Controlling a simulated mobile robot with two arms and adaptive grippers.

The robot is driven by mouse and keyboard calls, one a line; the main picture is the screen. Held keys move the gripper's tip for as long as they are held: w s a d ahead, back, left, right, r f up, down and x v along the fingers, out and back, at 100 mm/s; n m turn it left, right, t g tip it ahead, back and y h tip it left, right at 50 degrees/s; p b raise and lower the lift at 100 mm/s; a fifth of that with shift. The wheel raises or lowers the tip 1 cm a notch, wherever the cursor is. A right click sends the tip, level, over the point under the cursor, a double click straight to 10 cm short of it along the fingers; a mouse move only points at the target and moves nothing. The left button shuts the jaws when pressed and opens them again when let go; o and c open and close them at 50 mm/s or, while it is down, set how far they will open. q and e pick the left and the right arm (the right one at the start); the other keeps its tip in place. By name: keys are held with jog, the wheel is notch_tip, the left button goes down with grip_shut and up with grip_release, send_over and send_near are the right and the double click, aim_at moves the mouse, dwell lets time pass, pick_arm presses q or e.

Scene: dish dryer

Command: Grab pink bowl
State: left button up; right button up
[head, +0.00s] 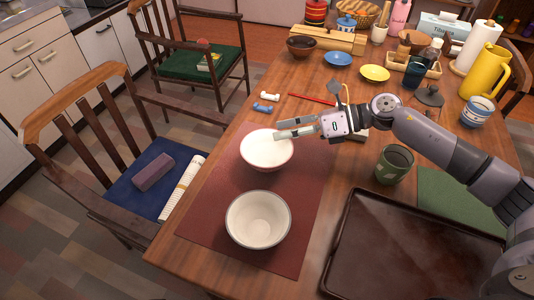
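The pink bowl (262,161), pale inside with a pinkish-red rim, sits on the dark red placemat (225,201) on the wooden table. My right gripper (278,132) reaches in from the right, its fingers over the far right part of this bowl's rim. The fingers appear spread, with a narrow gap between them. I cannot tell whether they touch the bowl. A second bowl, cream white (258,219), sits nearer on the same placemat. My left gripper is not in the picture.
A dark tray (408,246) fills the near right of the table. A green cup (394,164) stands right of the gripper. Small plates, a yellow pitcher (484,72) and other tableware crowd the back. Chairs stand at left.

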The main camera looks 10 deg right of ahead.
aim_at(271, 135)
jog(key=x, duration=0.4)
jog(key=shift+s+a, duration=0.15)
grip_shut()
dwell(0.5)
